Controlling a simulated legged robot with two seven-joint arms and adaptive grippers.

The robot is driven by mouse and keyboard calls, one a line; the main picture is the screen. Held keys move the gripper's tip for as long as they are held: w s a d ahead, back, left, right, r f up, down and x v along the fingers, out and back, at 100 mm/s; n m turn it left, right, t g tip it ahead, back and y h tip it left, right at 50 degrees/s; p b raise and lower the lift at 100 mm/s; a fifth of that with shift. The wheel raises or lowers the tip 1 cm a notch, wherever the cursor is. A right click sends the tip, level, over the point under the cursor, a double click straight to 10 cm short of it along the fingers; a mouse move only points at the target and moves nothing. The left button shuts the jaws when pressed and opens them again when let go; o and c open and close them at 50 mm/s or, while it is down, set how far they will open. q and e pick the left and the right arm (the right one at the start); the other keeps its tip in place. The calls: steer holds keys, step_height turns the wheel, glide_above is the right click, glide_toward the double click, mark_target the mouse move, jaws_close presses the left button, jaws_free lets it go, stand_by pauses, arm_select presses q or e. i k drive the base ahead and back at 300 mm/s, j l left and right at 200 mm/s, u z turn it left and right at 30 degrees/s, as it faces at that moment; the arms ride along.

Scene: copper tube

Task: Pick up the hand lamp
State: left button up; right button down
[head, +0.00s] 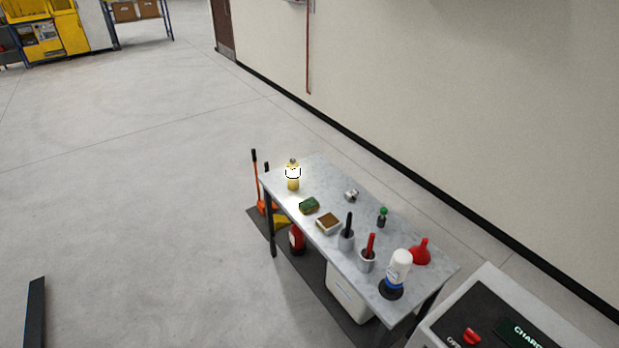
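The hand lamp (293,183) appears to be the small yellow object with a bright glowing band. It stands upright at the far left end of the grey-topped table (316,164) in the head view. Nothing covers it, and the tabletop around it is mostly clear. Neither of my grippers shows in this view.
On the table are a green-topped sponge (309,205), a small tray (328,224), two dark-and-red-handled tools in cups, a red funnel (421,253) and a white bottle (399,265). A charging cabinet (500,315) stands at the lower right. Open floor lies left.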

mark_target(292, 172)
steer(key=i+j+z, duration=0.15)
steer(key=z, duration=0.3)
steer(key=i+j+z, duration=0.15)
steer(key=z, duration=0.3)
steer(key=j+z, duration=0.3)
steer(key=z, duration=0.2)
steer(key=i, duration=0.05)
